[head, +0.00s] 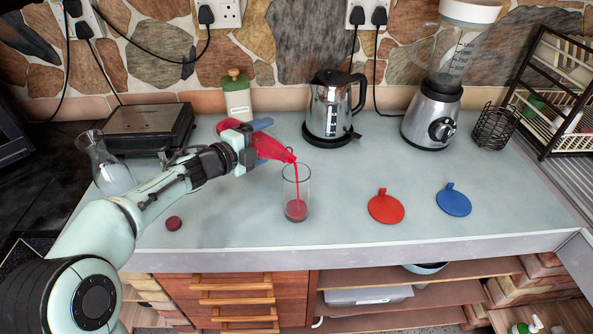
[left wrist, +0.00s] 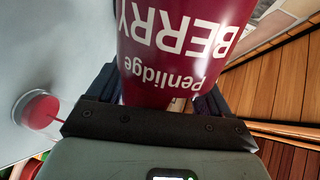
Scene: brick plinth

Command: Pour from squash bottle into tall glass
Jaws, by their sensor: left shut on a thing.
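The squash bottle (head: 270,146) is red and tilted, with its neck pointing right and down over the tall glass. My left gripper (head: 246,146) is shut on it. In the left wrist view the bottle (left wrist: 180,50) shows upside-down white lettering between the fingers (left wrist: 160,100). The tall glass (head: 296,190) stands upright on the counter with red liquid in its bottom. A thin red stream falls from the bottle's mouth into it. The glass (left wrist: 38,108) and stream also show at the left of the left wrist view. My right gripper is in neither view.
A dark red cap (head: 174,223) lies on the counter (head: 350,220) left of the glass. Red (head: 386,208) and blue (head: 453,201) discs lie to its right. A kettle (head: 332,105), blender (head: 435,115), green-white container (head: 238,98) and glass carafe (head: 108,170) stand around.

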